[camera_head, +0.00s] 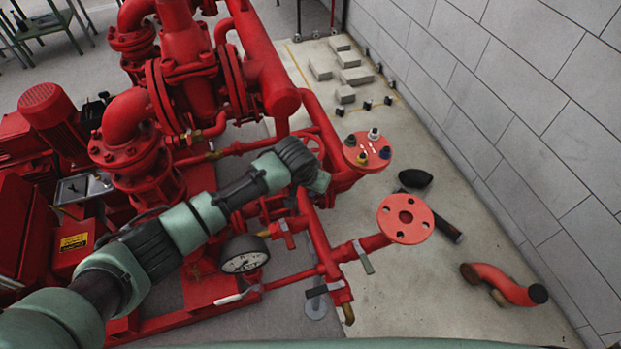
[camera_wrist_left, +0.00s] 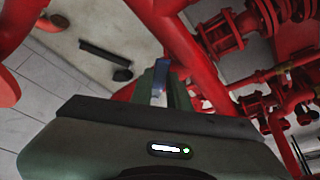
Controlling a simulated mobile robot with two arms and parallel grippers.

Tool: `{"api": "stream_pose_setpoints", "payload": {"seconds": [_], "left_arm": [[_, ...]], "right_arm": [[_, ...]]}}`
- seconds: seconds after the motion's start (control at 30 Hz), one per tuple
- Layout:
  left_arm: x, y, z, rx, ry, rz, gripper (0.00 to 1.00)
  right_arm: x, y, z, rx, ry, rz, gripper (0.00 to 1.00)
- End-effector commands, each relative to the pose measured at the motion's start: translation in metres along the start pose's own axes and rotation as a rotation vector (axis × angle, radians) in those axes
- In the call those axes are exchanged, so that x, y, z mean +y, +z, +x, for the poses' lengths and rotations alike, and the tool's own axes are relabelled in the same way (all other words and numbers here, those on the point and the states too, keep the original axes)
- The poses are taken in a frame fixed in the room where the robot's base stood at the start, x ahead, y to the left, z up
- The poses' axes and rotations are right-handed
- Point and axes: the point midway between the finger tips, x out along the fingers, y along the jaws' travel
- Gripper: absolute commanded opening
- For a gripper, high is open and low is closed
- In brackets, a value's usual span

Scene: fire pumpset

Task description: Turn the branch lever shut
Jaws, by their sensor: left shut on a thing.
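My left arm reaches in from the left across the pump set in the head view, and its wrist ends above the red pipes near the middle. The fingertips are hidden there. In the wrist view my left gripper (camera_wrist_left: 160,90) is shut on a flat blue-grey lever (camera_wrist_left: 161,67), which stands up between the green fingers beside a thick red pipe (camera_wrist_left: 190,45). The held lever's valve body is hidden. In the head view other small levers show on the thin red branch pipes: a grey-green one (camera_head: 364,257) and a white one (camera_head: 238,295). My right gripper is not in view.
A pressure gauge (camera_head: 244,254) sits just below my arm. Red flanges (camera_head: 405,218) stand to the right of the wrist. A loose red elbow pipe (camera_head: 505,284) and a black-ended tool (camera_head: 447,229) lie on the floor. A block wall (camera_head: 530,130) bounds the right.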

Motion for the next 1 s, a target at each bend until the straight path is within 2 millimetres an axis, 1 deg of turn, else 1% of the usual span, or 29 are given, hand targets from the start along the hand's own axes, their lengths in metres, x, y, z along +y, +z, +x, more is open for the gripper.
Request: {"api": "stream_pose_setpoints", "payload": {"seconds": [0.03,0.17,0.6,0.63,0.67,0.7,1.0], "left_arm": [[0.0016,-0.001,-0.0018,0.0,-0.003,-0.014,0.0],[0.0026,-0.0006,-0.0008,0.0,-0.013,-0.035,0.0],[0.0031,-0.0005,0.0,0.001,-0.016,-0.041,0.0],[0.0031,-0.0005,0.0,0.001,-0.016,-0.04,0.25],[0.003,-0.0005,0.0,0.001,-0.016,-0.04,0.34],[0.003,-0.0005,0.0,0.001,-0.016,-0.04,0.39],[0.0028,-0.0003,-0.0005,0.0,-0.016,-0.04,0.39]], "right_arm": [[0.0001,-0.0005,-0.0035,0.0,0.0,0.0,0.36],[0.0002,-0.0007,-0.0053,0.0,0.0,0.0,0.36],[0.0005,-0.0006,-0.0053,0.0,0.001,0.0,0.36],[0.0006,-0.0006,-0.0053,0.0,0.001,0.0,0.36],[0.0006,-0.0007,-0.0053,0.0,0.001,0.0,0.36],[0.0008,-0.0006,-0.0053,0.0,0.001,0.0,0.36],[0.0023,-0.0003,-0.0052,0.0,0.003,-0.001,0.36]]}}
